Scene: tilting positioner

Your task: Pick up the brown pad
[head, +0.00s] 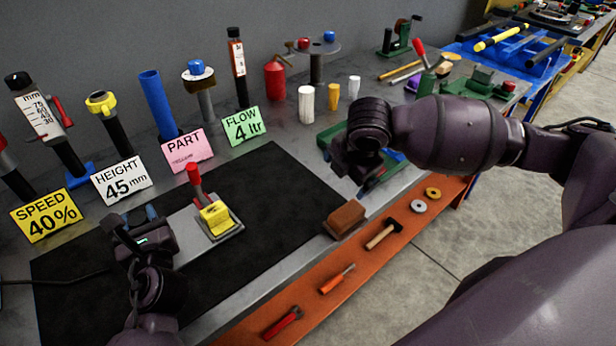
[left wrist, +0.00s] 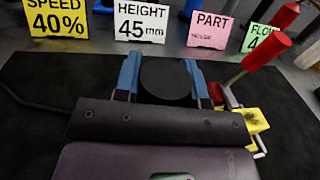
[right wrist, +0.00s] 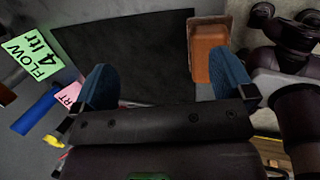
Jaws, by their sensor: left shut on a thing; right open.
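The brown pad (head: 345,217) is a reddish-brown block at the front right edge of the black mat. In the right wrist view the brown pad (right wrist: 209,52) lies beyond the fingers, nearer the right finger. My right gripper (head: 368,178) is open and empty, above and behind the pad in the head view, apart from it. Its blue fingers (right wrist: 163,82) are wide apart. My left gripper (head: 135,220) is over the left part of the mat. Its blue fingers (left wrist: 165,78) are shut on a dark rounded thing (left wrist: 165,84), mostly hidden in the head view.
The black mat (head: 285,190) lies mid-bench. A small fixture with a yellow block and red lever (head: 214,218) stands right of my left gripper. Sign cards (head: 123,181) and upright tools line the back. An orange shelf (head: 355,267) with hand tools runs along the front.

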